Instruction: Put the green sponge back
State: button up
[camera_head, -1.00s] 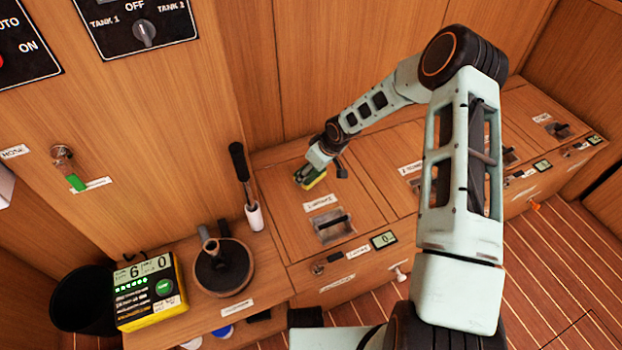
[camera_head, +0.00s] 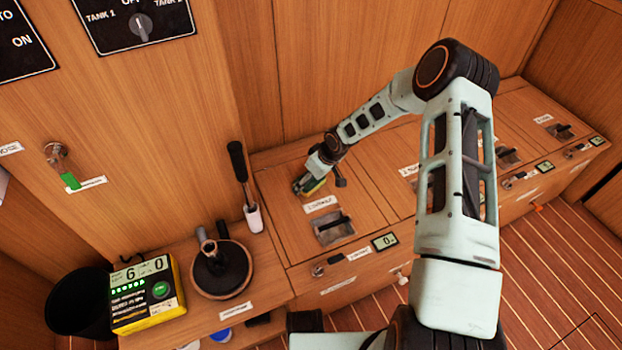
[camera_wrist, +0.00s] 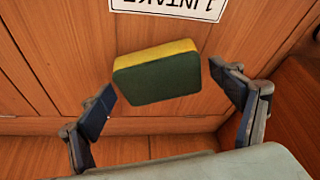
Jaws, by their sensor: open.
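The green sponge (camera_wrist: 155,85), dark green with a yellow layer, lies on the wooden locker top beside the "1 INTAKE" label (camera_wrist: 180,5) in the wrist view. My gripper (camera_wrist: 163,84) is open around it, one finger at each side, with a gap on both sides. In the head view, my gripper (camera_head: 307,184) is low over the left locker lid (camera_head: 290,215) and partly hides the sponge (camera_head: 317,188).
A recessed latch (camera_head: 333,228) and label lie in front of the sponge. To the left are a brush in a white cup (camera_head: 253,217), a round pot (camera_head: 222,270) and a yellow-black meter (camera_head: 147,293). A wooden wall stands behind.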

jog(key=shift+r, duration=0.35)
jog(key=p+v, duration=0.4)
jog(key=v, duration=0.7)
jog(key=shift+s+d+r, duration=0.15)
jog(key=shift+r, duration=0.1)
